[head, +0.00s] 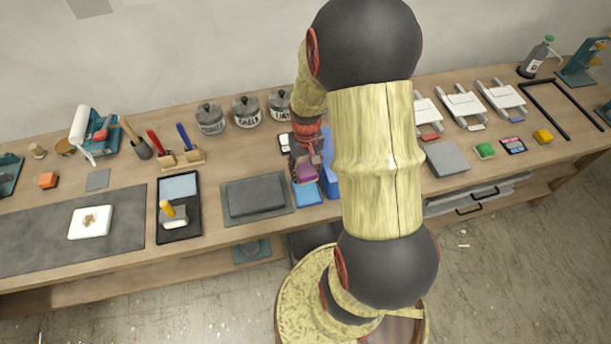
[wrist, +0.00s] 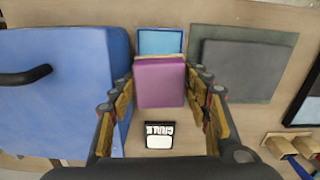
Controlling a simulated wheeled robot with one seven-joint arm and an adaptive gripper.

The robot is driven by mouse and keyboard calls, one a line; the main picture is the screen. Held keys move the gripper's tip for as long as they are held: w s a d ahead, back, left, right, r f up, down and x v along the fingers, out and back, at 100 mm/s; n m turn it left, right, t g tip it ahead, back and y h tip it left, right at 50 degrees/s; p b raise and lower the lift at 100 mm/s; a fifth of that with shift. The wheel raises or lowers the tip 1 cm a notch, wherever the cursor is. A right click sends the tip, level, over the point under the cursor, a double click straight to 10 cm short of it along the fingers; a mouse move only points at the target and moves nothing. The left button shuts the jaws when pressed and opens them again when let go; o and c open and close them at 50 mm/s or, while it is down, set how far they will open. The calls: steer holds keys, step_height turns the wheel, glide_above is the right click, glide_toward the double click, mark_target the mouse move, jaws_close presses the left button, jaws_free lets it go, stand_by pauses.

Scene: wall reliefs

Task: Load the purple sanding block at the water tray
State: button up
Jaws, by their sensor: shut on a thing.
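My gripper (head: 307,166) is shut on the purple sanding block (wrist: 160,83), its fingers on either side of the block in the wrist view. In the head view the purple block (head: 307,174) hangs below the fingers, partly hidden by them. A small light-blue tray (wrist: 160,41) lies just beyond the block in the wrist view, and the block overlaps its lower edge there. The same blue tray (head: 307,195) shows near the bench's front edge in the head view. I cannot tell the height of the block above the bench.
A large blue box (wrist: 65,95) stands close on the wrist view's left; a grey slab on a mat (wrist: 243,68) lies on its right. A black-and-white label piece (wrist: 159,136) lies below the block. A black tray (head: 178,233) with a yellow-handled tool is further left in the head view.

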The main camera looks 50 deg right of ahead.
mark_target(306, 191)
steer(key=shift+f+b, duration=2.85)
steer(key=shift+f, duration=1.55)
steer(key=shift+s+f, duration=0.1)
steer(key=shift+f, duration=0.4)
steer(key=shift+r, duration=0.1)
steer(key=shift+r+p, duration=2.5)
steer(key=shift+r, duration=0.95)
